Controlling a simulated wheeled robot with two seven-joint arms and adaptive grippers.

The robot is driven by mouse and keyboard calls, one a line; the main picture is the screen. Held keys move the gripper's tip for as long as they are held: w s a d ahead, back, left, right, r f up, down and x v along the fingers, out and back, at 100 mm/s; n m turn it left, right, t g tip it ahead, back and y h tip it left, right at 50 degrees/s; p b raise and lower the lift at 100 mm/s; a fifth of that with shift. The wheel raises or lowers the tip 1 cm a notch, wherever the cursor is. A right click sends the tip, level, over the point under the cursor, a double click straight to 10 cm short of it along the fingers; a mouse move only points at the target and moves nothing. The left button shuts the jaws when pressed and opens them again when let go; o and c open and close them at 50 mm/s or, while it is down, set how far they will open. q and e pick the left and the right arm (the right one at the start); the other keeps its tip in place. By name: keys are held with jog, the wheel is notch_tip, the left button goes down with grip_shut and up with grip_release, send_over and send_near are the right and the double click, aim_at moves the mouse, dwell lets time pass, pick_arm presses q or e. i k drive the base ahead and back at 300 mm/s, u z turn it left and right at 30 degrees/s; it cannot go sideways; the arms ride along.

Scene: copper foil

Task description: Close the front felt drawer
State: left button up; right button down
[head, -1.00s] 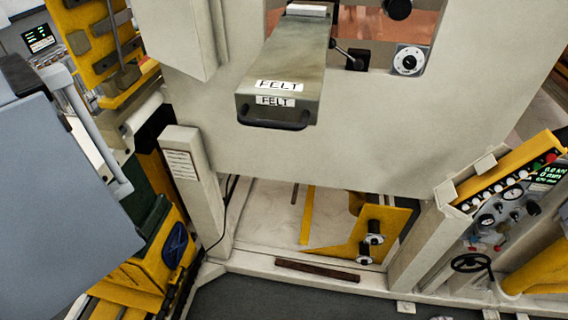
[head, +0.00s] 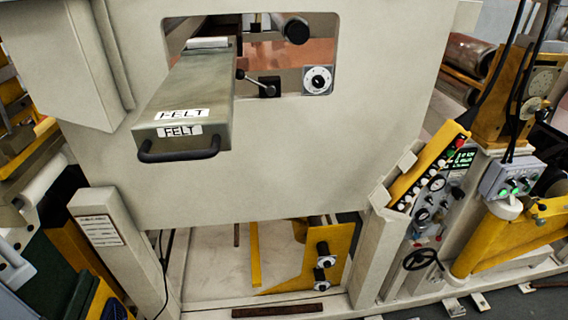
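The front felt drawer (head: 190,100) is a long grey-green metal box with two white FELT labels and a dark bar handle (head: 179,151) on its front end. It sticks far out toward me from a rectangular opening in the beige machine panel (head: 290,150). Nothing touches the handle. Neither of my grippers shows in the head view.
A black knob (head: 296,31), a small lever and a dial (head: 317,80) sit in the opening right of the drawer. A slanted control panel (head: 430,170) with gauges stands at the right. A beige post (head: 112,245) stands at lower left. Space before the drawer looks clear.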

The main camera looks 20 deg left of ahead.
aim_at(189, 116)
jog(key=z, duration=0.6)
jog(key=k, duration=1.25)
jog(key=u, duration=2.05)
